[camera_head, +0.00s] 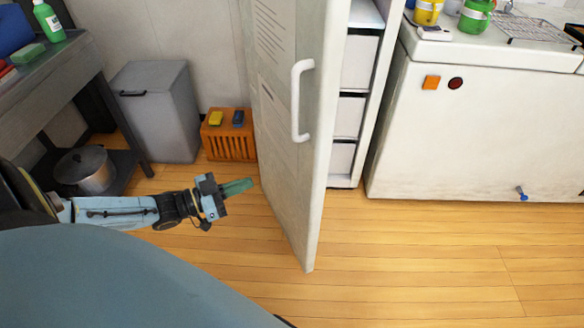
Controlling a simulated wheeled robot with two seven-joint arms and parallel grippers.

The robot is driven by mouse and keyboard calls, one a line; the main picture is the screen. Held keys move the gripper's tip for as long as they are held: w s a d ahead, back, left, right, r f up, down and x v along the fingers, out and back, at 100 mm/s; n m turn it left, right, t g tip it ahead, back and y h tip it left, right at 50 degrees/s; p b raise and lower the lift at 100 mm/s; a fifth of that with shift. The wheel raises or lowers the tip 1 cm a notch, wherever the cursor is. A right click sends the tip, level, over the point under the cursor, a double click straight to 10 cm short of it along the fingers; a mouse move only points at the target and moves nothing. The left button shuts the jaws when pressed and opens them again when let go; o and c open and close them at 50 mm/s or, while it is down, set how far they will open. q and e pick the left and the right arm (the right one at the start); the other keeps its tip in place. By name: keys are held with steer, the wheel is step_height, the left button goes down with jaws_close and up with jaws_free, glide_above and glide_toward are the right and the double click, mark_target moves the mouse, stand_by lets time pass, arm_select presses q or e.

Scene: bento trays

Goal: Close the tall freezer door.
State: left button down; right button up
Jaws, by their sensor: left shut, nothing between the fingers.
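The tall freezer door (283,130) is white and stands wide open, its free edge toward me. A white vertical handle (297,100) is on it near that edge. Behind it the freezer interior (348,120) shows several white drawers or bins on shelves. My left gripper (246,186) is shut and empty, with green fingers, just left of the door's lower part. I cannot tell whether the fingertips touch the door. My right gripper is out of view.
A white chest freezer (480,130) stands right of the tall freezer, with cups on top. A grey bin (160,110) and an orange crate (228,140) stand behind my left arm. A shelf holding a pot (86,168) is at left. The wooden floor at right is clear.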

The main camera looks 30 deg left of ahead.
mark_target(303, 163)
arm_select(q)
steer(key=b+x, duration=0.1)
steer(key=x, duration=0.3)
steer(key=b+x, duration=0.1)
steer(key=x, duration=0.3)
steer(key=b+x, duration=0.2)
steer(key=x, duration=0.3)
steer(key=shift+r, duration=0.3)
steer(key=shift+w+d, duration=0.3)
steer(key=shift+w, duration=0.1)
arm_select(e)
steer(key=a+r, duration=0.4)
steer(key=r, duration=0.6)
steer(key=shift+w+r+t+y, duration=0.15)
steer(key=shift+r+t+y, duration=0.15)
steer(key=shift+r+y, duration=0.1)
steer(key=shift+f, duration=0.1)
